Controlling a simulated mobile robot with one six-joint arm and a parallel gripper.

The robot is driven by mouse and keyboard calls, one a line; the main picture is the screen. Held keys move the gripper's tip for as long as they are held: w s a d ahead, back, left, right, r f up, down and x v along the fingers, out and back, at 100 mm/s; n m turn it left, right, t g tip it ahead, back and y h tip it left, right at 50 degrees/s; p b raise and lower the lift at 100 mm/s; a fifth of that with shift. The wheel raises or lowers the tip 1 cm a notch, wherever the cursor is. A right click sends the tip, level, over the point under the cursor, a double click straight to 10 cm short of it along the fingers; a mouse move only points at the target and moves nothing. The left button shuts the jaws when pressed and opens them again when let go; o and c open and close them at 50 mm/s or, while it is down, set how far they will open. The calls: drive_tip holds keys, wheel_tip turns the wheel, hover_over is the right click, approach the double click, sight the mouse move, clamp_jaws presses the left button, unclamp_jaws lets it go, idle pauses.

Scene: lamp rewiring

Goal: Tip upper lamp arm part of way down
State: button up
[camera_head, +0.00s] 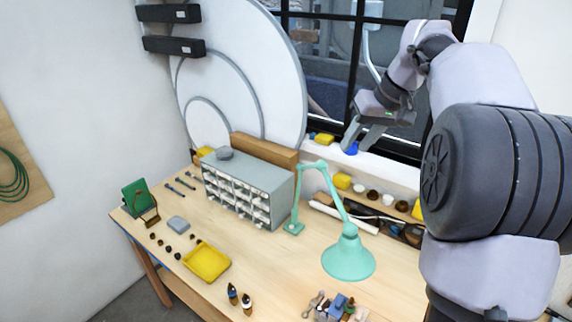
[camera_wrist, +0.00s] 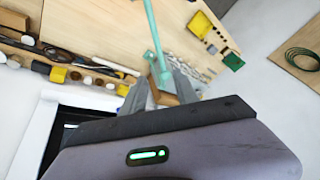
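The teal desk lamp stands on the workbench in the head view. Its small base (camera_head: 293,228) is beside the drawer cabinet, its elbow is at the top, and its upper arm (camera_head: 334,196) slopes down right to the cone shade (camera_head: 348,258), which faces downward. My gripper (camera_head: 362,138) is above and right of the elbow, in front of the window, apart from the lamp. In the wrist view, the upper arm (camera_wrist: 154,32) runs from the top edge toward my gripper (camera_wrist: 163,88). The fingers are apart with a gap between them; I see no lamp part held. The shade is out of that view.
A grey drawer cabinet (camera_head: 247,186) stands left of the lamp, with a wooden board (camera_head: 264,151) behind it. A yellow tray (camera_head: 206,262) lies at front left. Small cups, yellow blocks and tools line the back right.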

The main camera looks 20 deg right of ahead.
sight(330, 180)
drive_tip(key=x, duration=1.7)
drive_tip(key=shift+s, duration=0.25)
drive_tip(key=shift+r, duration=0.1)
drive_tip(key=shift+c, duration=0.9)
clamp_jaws()
